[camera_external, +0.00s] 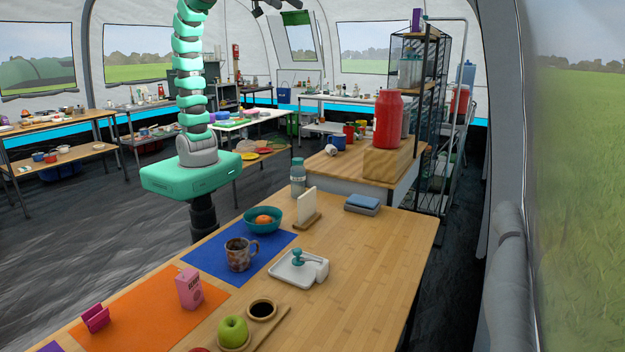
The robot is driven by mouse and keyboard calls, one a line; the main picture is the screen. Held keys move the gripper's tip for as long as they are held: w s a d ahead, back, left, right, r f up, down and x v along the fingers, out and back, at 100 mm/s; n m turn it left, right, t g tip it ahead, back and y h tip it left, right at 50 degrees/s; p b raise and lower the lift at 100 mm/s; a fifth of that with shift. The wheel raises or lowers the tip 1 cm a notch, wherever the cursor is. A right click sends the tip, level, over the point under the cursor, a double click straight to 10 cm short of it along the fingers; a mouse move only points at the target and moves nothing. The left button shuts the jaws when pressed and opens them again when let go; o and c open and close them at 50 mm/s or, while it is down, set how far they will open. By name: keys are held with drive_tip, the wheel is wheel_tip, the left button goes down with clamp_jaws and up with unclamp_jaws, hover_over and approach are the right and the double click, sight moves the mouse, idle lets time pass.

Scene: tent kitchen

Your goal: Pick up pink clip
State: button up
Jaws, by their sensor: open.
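The pink clip (95,318) stands at the left part of the orange mat (150,325) on the near wooden table, close to the table's left edge. It is magenta and looks like a folded clip with a raised back. My arm rises from its teal base and leaves the picture at the top. My gripper (268,7) shows only in part at the top edge, dark, open and empty. It is high up and far from the clip.
A pink carton (190,288) stands on the mat, right of the clip. A patterned mug (239,254) and teal bowl (263,219) stand on the blue mat. A green apple (233,332) and black cup (262,309) are nearer. The table's right side (385,255) is mostly clear.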

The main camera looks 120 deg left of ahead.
drive_tip(key=w+d+f+m+g+h+b, duration=0.1)
drive_tip(key=w+d+f+m+g, duration=0.1)
drive_tip(key=d+f, duration=0.6)
drive_tip(key=w+d+f+m+g+b, duration=0.1)
drive_tip(key=w+d+f+m+g, duration=0.15)
drive_tip(key=d+f, duration=0.6)
drive_tip(key=m+g+y+b, duration=0.3)
drive_tip(key=m+g+b, duration=0.1)
drive_tip(key=m+g, duration=0.4)
hover_over(101, 326)
wheel_tip(101, 326, down, 37)
drive_tip(key=m, duration=0.1)
drive_tip(key=shift+t, duration=0.35)
drive_tip(key=shift+s+f+b, duration=0.15)
drive_tip(key=shift+f+b, duration=0.35)
drive_tip(key=shift+f, duration=2.95)
drive_tip(key=shift+s+f+b, duration=0.1)
drive_tip(key=shift+f+b, duration=0.35)
drive_tip(key=shift+f, duration=2.95)
clamp_jaws()
